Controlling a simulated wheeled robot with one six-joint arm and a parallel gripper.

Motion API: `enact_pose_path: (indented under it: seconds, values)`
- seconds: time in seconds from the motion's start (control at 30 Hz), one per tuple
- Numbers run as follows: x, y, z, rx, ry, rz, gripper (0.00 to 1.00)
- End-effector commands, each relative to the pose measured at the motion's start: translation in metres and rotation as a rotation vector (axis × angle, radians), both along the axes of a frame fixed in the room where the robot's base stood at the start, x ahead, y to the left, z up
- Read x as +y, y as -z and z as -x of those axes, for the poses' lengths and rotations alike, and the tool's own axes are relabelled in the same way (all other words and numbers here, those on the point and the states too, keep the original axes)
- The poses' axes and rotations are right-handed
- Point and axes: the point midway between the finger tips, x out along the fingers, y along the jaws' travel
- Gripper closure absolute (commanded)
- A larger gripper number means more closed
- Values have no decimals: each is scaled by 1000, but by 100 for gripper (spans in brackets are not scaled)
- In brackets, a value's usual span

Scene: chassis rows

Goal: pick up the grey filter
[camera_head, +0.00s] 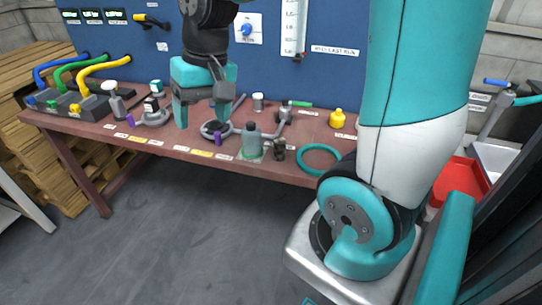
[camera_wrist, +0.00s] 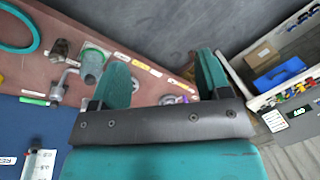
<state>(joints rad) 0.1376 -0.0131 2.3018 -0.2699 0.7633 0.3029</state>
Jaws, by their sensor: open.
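A grey canister (camera_head: 251,138), which looks like the filter, stands upright on a green-edged pad near the front of the brown bench. It also shows in the wrist view (camera_wrist: 92,62), beside one finger. I cannot tell for certain that it is the filter, as other small grey items stand nearby. My gripper (camera_head: 202,124) is open over the bench, left of the canister and apart from it, with its fingers pointing down. In the wrist view the two teal fingers (camera_wrist: 162,62) are spread with nothing held between them.
A grey ring-shaped part (camera_head: 215,129) and a purple piece (camera_head: 218,139) lie close to my gripper. Coloured hoses (camera_head: 105,66) are at the left. A blue panel (camera_head: 330,60) stands behind.

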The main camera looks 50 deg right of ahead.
Motion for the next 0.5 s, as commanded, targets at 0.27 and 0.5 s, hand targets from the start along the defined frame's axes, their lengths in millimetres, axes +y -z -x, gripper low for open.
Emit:
enact_pose_path:
  seconds: [0.27, 0.5]
  values:
    - [-209, 71, -33, 154, 887, 92, 30]
    - [-258, 99, -22, 191, 1095, 113, 30]
